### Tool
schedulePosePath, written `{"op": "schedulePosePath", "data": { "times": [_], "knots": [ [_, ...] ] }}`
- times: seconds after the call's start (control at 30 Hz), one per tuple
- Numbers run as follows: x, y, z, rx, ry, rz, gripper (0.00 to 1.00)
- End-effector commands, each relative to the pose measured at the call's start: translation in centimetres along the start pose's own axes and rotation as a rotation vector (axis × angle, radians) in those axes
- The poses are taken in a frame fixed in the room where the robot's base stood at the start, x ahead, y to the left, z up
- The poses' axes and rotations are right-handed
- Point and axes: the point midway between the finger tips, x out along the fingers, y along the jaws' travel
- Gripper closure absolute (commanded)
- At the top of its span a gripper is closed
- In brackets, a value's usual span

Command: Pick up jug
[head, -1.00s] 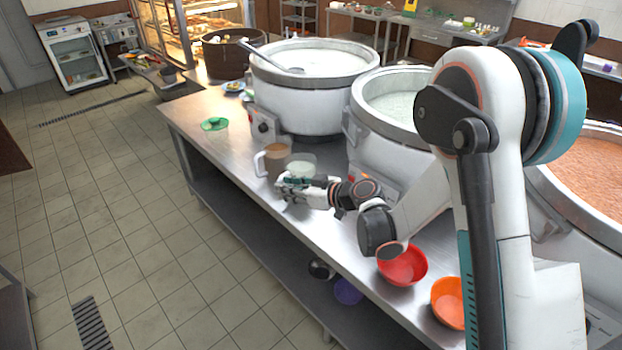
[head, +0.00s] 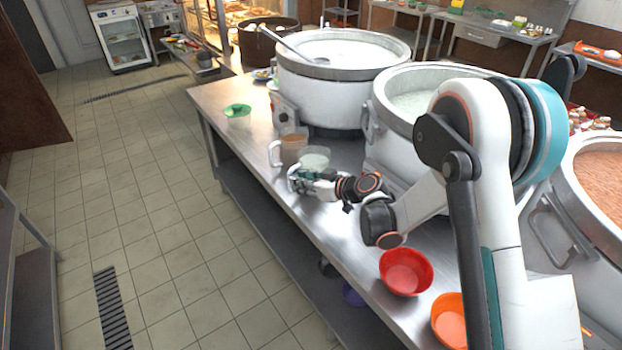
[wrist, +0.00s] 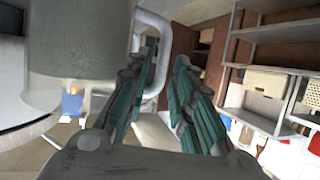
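In the wrist view a large translucent jug (wrist: 80,40) fills the upper left, and a pale handle (wrist: 163,45) shows beyond the fingers. My gripper's teal fingers (wrist: 160,95) are apart, beside the jug's body. I cannot tell whether they touch it.
Large stockpots (head: 340,95) stand behind the jugs on the counter (head: 228,97). A red bowl (head: 406,272) and an orange bowl (head: 450,318) sit nearer me. A green item (head: 237,110) lies at the far left. The tiled floor (head: 150,200) left of the counter is clear.

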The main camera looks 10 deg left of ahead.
Motion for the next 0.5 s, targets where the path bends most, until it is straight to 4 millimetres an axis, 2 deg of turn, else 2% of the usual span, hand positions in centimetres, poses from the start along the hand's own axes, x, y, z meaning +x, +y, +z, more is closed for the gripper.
{"op": "schedulePosePath", "data": {
  "times": [0.17, 0.5],
  "knots": [
    [0.9, -0.1, 0.1, -0.001, 0.0, -0.001, 0.78],
    [5.3, -0.1, 0.2, 0.0, 0.001, -0.001, 0.78]
  ]
}}
